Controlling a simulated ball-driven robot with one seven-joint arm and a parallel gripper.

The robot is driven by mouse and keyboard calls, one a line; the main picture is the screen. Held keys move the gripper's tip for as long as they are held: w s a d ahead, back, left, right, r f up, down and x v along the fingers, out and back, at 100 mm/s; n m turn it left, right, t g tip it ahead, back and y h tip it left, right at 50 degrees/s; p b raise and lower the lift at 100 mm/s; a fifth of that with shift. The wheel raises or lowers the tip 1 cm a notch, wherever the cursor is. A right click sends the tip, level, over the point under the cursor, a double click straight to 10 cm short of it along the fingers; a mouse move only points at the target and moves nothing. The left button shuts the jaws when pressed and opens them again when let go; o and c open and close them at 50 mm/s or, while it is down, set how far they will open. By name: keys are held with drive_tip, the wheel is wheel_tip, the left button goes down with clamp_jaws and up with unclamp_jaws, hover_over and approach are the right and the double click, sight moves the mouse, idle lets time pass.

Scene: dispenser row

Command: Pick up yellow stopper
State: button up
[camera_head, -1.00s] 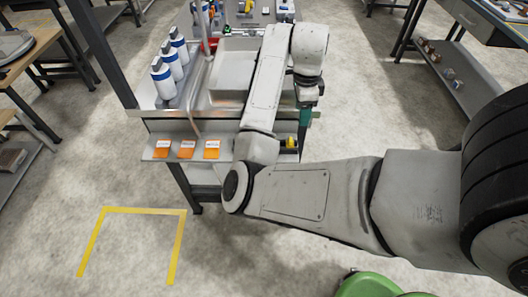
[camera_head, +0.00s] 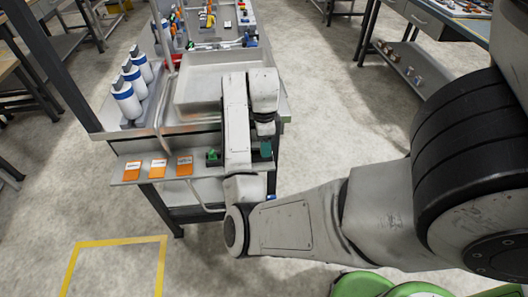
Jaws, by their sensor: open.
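My gripper (camera_head: 266,149) points down over the right end of the narrow front shelf. I see only its teal part below the pale wrist. Its fingertips are too small and covered to make out, and nothing shows held in it. I cannot make out the yellow stopper on the shelf now; my arm and gripper cover that part. A small dark green piece (camera_head: 213,156) stands on the shelf just left of my forearm.
Several orange cards (camera_head: 158,168) lie on the front shelf (camera_head: 145,158). White-and-blue bottles (camera_head: 126,98) stand at the bench's left, beside a shallow grey basin (camera_head: 200,90). A bench post (camera_head: 50,65) rises at left. The floor right of the bench is clear.

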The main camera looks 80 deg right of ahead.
drive_tip(key=shift+f, duration=0.5)
drive_tip(key=shift+c, duration=0.4)
clamp_jaws()
